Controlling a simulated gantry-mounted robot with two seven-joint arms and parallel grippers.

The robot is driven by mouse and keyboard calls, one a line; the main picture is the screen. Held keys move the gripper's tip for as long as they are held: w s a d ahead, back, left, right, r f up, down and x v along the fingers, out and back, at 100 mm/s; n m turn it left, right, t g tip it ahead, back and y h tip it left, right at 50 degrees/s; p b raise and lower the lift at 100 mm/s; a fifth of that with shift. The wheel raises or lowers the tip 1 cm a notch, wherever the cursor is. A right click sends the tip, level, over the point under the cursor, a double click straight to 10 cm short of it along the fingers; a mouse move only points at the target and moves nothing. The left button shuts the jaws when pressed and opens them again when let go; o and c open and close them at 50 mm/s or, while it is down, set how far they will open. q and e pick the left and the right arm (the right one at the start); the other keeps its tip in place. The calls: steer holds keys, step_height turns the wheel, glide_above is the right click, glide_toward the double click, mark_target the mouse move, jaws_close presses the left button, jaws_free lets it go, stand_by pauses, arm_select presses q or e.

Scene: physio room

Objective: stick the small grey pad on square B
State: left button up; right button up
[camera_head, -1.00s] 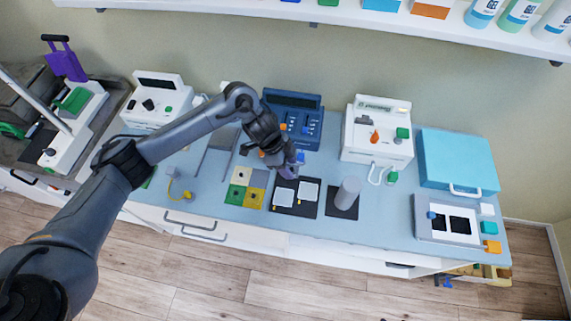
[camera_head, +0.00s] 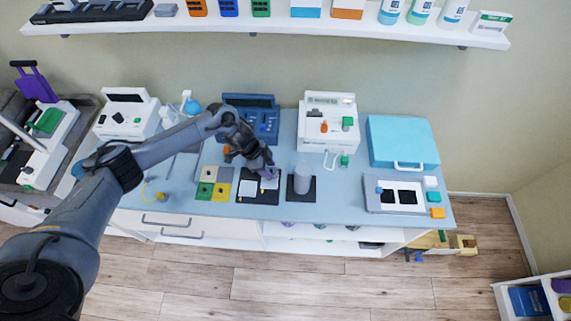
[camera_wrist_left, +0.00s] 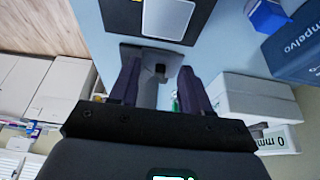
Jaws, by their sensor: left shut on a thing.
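My left gripper (camera_head: 268,172) is over the upper part of the right white square (camera_head: 270,184) on a black mat (camera_head: 259,199). The left white square (camera_head: 248,188) lies beside it, uncovered. In the left wrist view the two dark fingers (camera_wrist_left: 160,88) are shut on a flat grey piece (camera_wrist_left: 135,56), which looks like the small grey pad; a dark block shows on it. One white square (camera_wrist_left: 168,17) on the black mat shows beyond it. No letters are readable on the squares, and I cannot tell whether the pad touches anything. My right gripper is out of view.
A grey cylinder (camera_head: 303,178) stands on a dark mat just right of the gripper. A four-coloured block of squares (camera_head: 206,190) lies to the left. A blue device (camera_head: 254,118) and a white device (camera_head: 326,122) stand behind. The counter's front edge is close.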

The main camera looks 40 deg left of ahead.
mark_target(266, 181)
arm_select(q)
steer(key=shift+s+a+f, duration=0.2)
steer(key=shift+s+a, duration=0.05)
steer(key=shift+a, duration=0.35)
step_height(266, 181, down, 5)
steer(key=b, duration=0.5)
steer(key=shift+d+f+b, duration=0.15)
steer(key=shift+f+b, duration=0.05)
steer(key=shift+b, duration=0.15)
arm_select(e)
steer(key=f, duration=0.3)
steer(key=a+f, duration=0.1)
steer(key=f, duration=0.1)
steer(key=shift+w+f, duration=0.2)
arm_select(q)
steer(key=shift+p, duration=0.3)
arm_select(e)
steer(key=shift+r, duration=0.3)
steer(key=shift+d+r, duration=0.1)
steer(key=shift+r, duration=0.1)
arm_select(q)
steer(key=shift+f, duration=0.1)
stand_by(0.4)
steer(key=shift+f, duration=0.45)
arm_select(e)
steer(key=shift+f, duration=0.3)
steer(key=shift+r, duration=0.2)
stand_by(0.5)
